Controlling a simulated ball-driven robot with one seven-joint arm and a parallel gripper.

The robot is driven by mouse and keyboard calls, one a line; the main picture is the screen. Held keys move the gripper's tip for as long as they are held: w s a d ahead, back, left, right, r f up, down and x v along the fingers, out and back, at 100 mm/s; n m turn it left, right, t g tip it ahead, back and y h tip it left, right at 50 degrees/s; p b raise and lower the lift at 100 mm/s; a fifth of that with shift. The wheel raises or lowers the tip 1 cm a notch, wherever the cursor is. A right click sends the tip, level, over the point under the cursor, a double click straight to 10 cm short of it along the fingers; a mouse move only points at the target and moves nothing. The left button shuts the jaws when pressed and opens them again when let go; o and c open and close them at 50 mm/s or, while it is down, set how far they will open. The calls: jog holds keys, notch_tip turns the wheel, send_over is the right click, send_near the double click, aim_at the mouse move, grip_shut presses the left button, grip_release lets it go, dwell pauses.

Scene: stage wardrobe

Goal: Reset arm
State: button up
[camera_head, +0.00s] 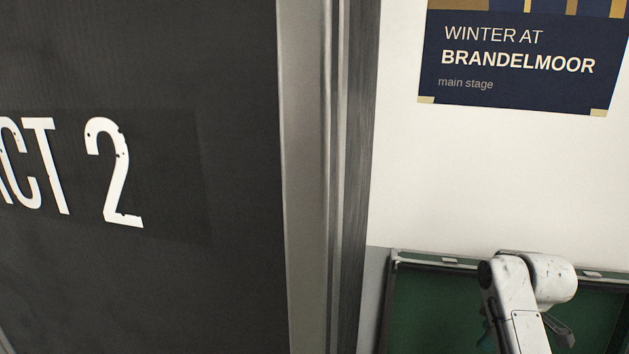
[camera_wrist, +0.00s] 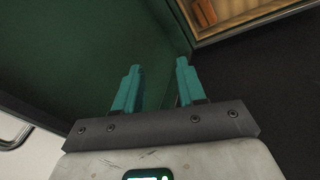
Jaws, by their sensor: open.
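My gripper (camera_wrist: 158,72) shows in the wrist view with its two teal fingers apart and nothing between them. Beyond the fingers is a dark green surface (camera_wrist: 70,50). In the head view my white arm reaches down at the lower right, in front of a green-lined case or panel (camera_head: 430,310) with a metal edge. The fingers are mostly hidden behind the arm there.
A dark panel marked "ACT 2" (camera_head: 120,170) with a metal edge (camera_head: 305,170) fills the left of the head view. A "Winter at Brandelmoor" poster (camera_head: 515,70) hangs on the white wall (camera_head: 480,180). A wooden-framed thing (camera_wrist: 225,12) is at the wrist view's upper right.

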jog(key=s+a+f+m, duration=0.3)
jog(key=s+a+f, duration=0.3)
jog(key=s+f, duration=0.4)
jog(key=s+a+f+m+g, duration=0.1)
jog(key=s+a+f+m, duration=0.1)
jog(key=s, duration=0.8)
jog(key=s+a+f+m, duration=0.1)
jog(key=s+m, duration=0.2)
jog(key=s, duration=0.7)
jog(key=s+a+f+m+g, duration=0.1)
jog(key=s+a+f+m, duration=0.1)
jog(key=s, duration=0.8)
jog(key=shift+a+f+m+g, duration=0.3)
jog(key=shift+a+m, duration=0.05)
jog(key=shift+m, duration=0.05)
